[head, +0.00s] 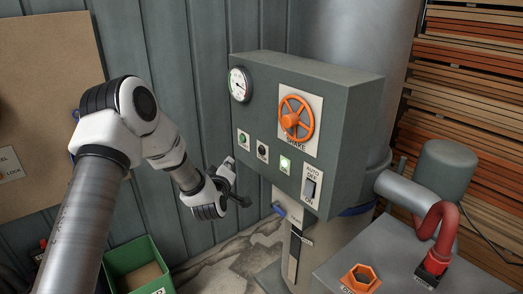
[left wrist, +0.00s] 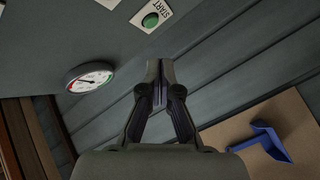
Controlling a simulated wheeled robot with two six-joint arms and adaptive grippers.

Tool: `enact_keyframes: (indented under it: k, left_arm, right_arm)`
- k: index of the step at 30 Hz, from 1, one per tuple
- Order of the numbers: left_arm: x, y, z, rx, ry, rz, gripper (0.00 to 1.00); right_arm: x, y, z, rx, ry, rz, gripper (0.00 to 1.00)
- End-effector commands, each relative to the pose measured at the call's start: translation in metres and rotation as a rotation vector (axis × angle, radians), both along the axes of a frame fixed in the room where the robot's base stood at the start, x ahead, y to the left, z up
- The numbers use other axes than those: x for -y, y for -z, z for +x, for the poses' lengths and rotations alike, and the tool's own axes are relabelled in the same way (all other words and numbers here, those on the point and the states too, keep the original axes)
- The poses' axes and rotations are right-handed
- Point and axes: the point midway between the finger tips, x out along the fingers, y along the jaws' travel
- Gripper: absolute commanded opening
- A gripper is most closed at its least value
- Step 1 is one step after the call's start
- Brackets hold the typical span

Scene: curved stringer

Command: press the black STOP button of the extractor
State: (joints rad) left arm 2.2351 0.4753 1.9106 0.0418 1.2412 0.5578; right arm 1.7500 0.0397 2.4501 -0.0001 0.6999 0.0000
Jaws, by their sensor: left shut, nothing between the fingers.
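The extractor's grey control box (head: 350,88) stands right of centre in the head view. The black button (head: 262,152) sits on a white plate on its front, between the green START button (head: 243,139) and a lit green lamp (head: 285,163). My left gripper (head: 231,165) is shut and empty, just left of and below the green button in that view. In the left wrist view its fingertips (left wrist: 160,66) point up toward the green START button (left wrist: 151,20), with a visible gap. The black button cannot be made out there. My right gripper is in neither view.
A green bin (head: 150,251) stands below left. Grey pipework (head: 397,190) is at the right. A blue object (left wrist: 265,142) shows in the left wrist view.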

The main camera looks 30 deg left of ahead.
Motion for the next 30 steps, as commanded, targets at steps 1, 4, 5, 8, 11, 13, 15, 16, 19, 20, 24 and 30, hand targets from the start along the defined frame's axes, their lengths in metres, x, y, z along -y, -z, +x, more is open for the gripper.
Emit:
enact_keyframes:
  k: [1, 4, 5, 8, 11, 13, 15, 16, 19, 20, 24, 30]
  left_arm:
    - [0.0, 0.0, 0.0, 0.0, 0.0, 0.001, 0.0]
    - [0.002, 0.001, 0.004, -0.001, 0.0, 0.002, 0.0]
    - [0.002, 0.001, 0.006, -0.001, 0.002, 0.003, 0.0]
    - [0.006, 0.002, 0.016, -0.001, 0.002, 0.004, 0.0]
    - [0.013, 0.001, 0.029, 0.001, 0.004, 0.004, 0.0]
    - [0.016, 0.001, 0.039, -0.001, 0.002, 0.004, 0.0]
    - [0.02, 0.001, 0.048, 0.0, 0.002, 0.003, 0.0]
    - [0.022, 0.002, 0.052, 0.0, 0.002, 0.003, 0.0]
    - [0.027, 0.003, 0.065, 0.001, 0.001, 0.002, 0.0]
    - [0.029, 0.003, 0.068, 0.001, 0.001, 0.002, 0.0]
    - [0.033, 0.002, 0.078, 0.0, 0.0, 0.001, 0.0]
    - [0.034, 0.001, 0.082, -0.002, 0.002, 0.0, 0.0]
  right_arm:
    - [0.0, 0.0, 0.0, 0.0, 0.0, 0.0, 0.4]
    - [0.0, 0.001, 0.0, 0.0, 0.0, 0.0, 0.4]
    - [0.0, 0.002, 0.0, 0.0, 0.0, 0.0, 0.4]
    - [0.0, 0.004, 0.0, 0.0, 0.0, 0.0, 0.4]
    - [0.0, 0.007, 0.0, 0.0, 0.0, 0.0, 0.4]
    - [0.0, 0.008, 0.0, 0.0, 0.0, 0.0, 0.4]
    - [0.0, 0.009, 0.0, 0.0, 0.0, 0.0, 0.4]
    - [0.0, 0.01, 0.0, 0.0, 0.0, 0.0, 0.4]
    - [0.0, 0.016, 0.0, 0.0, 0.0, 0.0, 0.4]
    - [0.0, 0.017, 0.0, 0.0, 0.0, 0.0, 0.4]
    - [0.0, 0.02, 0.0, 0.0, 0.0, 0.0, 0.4]
    - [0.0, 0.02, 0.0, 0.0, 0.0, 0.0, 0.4]
